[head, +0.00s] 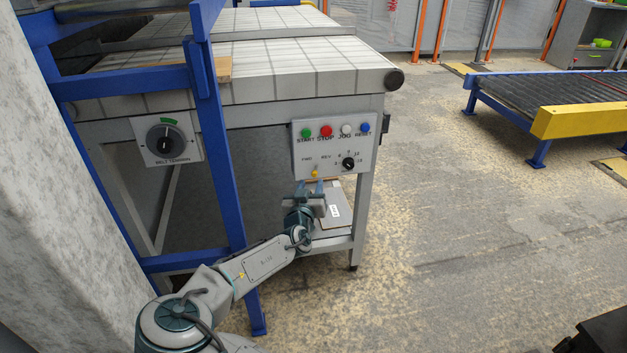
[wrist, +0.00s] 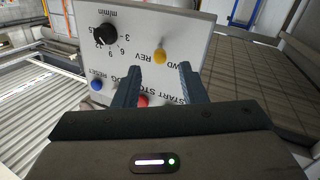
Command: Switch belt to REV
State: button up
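The yellow selector switch (head: 315,172) sits low on the grey control panel (head: 301,159), between and below the FWD and REV labels. FWD is on the left and REV on the right in the head view. In the wrist view, where the panel appears upside down, the yellow switch (wrist: 160,53) shows just beyond my fingertips. I cannot tell which way it points. My gripper (head: 315,188) is just below and in front of the switch. Its two fingers (wrist: 160,70) are apart with nothing between them, and the switch lies beyond the gap between them.
START (head: 306,133), STOP (head: 326,131), JOG (head: 347,129) and RESET (head: 365,127) buttons line the panel's top. A black speed dial (head: 348,163) is right of the switch. A blue post (head: 222,170) stands left, near my arm. A belt tension dial (head: 161,139) is further left.

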aim_at(314, 176)
jog(key=shift+w+d+b, duration=0.15)
jog(key=shift+w+b, duration=0.05)
jog(key=shift+w, duration=1.1)
jog(key=shift+w+d+b, duration=0.1)
jog(key=shift+w+b, duration=0.1)
jog(key=shift+w, duration=1.1)
grip_shut()
